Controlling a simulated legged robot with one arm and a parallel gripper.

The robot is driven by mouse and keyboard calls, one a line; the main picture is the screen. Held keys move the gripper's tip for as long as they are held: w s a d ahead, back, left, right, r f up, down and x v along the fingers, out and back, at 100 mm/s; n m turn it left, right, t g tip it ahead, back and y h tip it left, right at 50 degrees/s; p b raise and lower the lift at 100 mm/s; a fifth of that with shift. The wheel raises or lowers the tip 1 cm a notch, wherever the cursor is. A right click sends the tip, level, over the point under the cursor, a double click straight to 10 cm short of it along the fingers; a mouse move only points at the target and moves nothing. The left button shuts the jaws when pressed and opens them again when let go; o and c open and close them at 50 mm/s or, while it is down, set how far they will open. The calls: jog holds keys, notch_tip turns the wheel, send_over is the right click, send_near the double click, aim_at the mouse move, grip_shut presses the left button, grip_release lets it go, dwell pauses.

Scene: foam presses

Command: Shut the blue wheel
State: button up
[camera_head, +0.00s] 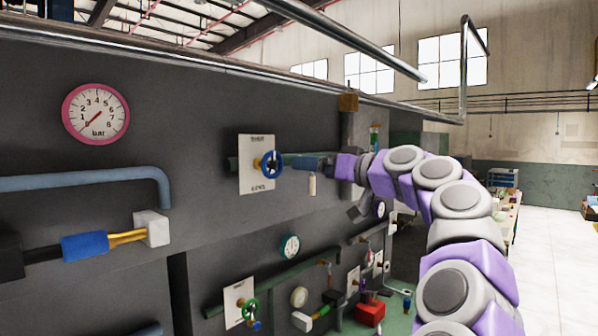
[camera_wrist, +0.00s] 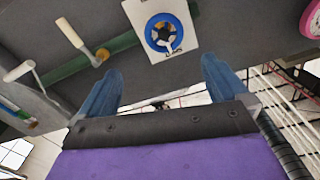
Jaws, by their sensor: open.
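The blue wheel (camera_head: 271,164) is mounted in front of a white plate (camera_head: 257,184) on the dark grey panel. In the wrist view the blue wheel (camera_wrist: 164,33) shows as a ring with a yellowish hub, beyond and roughly between my fingertips. My gripper (camera_head: 303,163) is just right of the wheel in the head view, its blue fingers pointing towards it. In the wrist view my gripper (camera_wrist: 162,66) has its two fingers wide apart with nothing between them. The fingers appear clear of the wheel; the exact gap cannot be told.
A green pipe (camera_wrist: 85,61) and white-handled levers (camera_wrist: 70,33) lie beside the wheel. Below are a green wheel (camera_head: 249,309), a teal gauge (camera_head: 289,247) and a red box (camera_head: 370,311). A pink gauge (camera_head: 96,114) is at upper left. Open floor (camera_head: 550,250) lies right.

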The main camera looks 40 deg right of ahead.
jog(key=shift+s+d, duration=0.1)
jog(key=shift+s, duration=1.55)
jog(key=w+a+f+n+g+y+b, duration=0.1)
jog(key=w+a+f+g+y+b, duration=0.15)
jog(key=a+f, duration=0.55)
jog(key=w+a+f+n+g+y+b, duration=0.1)
jog(key=w+a+f+g+y, duration=0.2)
jog(key=a, duration=0.9)
jog(key=s+a+f+n+g+b, duration=0.1)
jog(key=a+f+g+b, duration=0.15)
jog(key=a+f, duration=0.6)
jog(key=s+a+f+g+b, duration=0.1)
jog(key=s+a+f+g, duration=0.15)
jog(key=a+f, duration=0.6)
jog(key=s+a+f+g+h+b, duration=0.2)
jog(key=s+f+g, duration=0.2)
jog(key=s+f, duration=0.7)
jog(key=s+a+f+g+h+b, duration=0.3)
jog(key=s+f, duration=0.4)
jog(key=f, duration=0.8)
jog(key=s+d+f+m+g+h+b, duration=0.1)
jog(key=s+d+f+g, duration=0.1)
jog(key=s+f, duration=0.5)
jog(key=shift+s+d+f+h, duration=0.4)
jog(key=shift+s+d, duration=0.3)
jog(key=shift+s, duration=0.2)
